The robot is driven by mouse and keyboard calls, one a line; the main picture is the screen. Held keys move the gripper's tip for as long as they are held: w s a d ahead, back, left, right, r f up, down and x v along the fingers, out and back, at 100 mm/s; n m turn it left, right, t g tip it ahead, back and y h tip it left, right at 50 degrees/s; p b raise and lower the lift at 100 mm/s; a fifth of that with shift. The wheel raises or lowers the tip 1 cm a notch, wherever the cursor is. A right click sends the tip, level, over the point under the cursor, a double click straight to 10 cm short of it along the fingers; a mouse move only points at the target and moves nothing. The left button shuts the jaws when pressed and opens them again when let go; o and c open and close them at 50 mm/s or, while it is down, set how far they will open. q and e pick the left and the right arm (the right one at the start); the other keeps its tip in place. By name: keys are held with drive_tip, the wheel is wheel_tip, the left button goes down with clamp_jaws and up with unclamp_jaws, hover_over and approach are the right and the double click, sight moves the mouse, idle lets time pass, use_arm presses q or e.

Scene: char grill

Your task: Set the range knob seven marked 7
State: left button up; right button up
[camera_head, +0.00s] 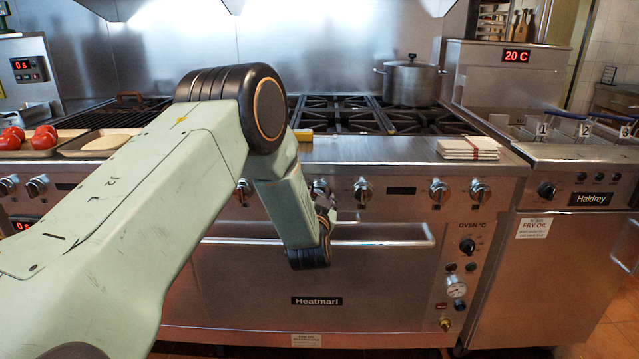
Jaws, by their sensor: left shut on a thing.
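The range front has a row of round metal knobs. One range knob (319,187) shows just above my left gripper (327,204), partly hidden by it. My left gripper is small in view and mostly hidden by its wrist; it is shut on this knob. Other knobs are the one to its left (243,191), the one to its right (363,191), and two farther right (438,191) and (480,192). I cannot read a 7 on any of them, nor the held knob's angle. My right gripper is not in view.
The oven handle (385,242) runs below the knobs. A pot (410,82) stands on the burners, and folded towels (468,148) lie on the right front ledge. A fryer (570,160) stands at right. Tomatoes (43,138) sit on trays at left.

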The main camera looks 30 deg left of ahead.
use_arm(q)
drive_tip(key=shift+w+r+m+g+y+p, duration=0.1)
drive_tip(key=shift+m+g+y+p, duration=0.15)
drive_tip(key=shift+m+p, duration=2)
drive_tip(key=shift+r+m+g+y+p, duration=0.1)
drive_tip(key=shift+m+g+y+p, duration=0.15)
drive_tip(key=shift+m+p, duration=2)
drive_tip(key=shift+m+b, duration=0.6)
drive_tip(key=shift+m, duration=0.2)
drive_tip(key=o, duration=1.1)
drive_tip(key=shift+f, duration=0.15)
drive_tip(key=shift+o, duration=0.2)
drive_tip(key=shift+d, duration=0.1)
